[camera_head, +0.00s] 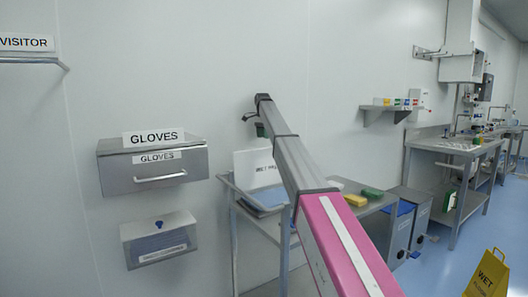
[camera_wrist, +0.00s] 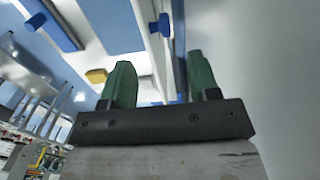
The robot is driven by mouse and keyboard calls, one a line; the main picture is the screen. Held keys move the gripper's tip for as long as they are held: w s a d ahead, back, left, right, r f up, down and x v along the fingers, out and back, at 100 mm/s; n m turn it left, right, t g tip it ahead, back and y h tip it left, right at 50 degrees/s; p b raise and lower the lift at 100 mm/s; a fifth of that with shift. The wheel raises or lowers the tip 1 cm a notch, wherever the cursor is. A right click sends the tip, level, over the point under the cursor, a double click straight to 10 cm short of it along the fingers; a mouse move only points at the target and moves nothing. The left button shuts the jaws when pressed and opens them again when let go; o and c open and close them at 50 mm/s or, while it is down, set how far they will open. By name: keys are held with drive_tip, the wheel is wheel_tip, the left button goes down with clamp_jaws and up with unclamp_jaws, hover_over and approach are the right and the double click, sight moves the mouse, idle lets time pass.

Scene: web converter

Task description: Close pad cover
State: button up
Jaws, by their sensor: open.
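The pad cover (camera_head: 252,166) is a pale panel with partly hidden "WET" lettering. It stands raised at the back of a tray holding a blue pad (camera_head: 270,196), on a metal table by the wall. My arm crosses in front and hides the cover's right part. My gripper (camera_head: 259,130) is above the cover, close to the wall. In the wrist view, the two green fingers of my gripper (camera_wrist: 162,82) are apart. A pale edge with blue knobs (camera_wrist: 163,25) shows beyond the gap between them. I cannot tell whether the fingers touch anything.
A yellow sponge (camera_head: 356,200) and a green one lie on the table at right. Bins (camera_head: 408,222) stand beside it. A wet-floor sign (camera_head: 488,272) stands at lower right.

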sight(264, 150)
wheel_tip(264, 150, down, 8)
drive_tip(key=shift+s+d+f, duration=0.15)
clamp_jaws()
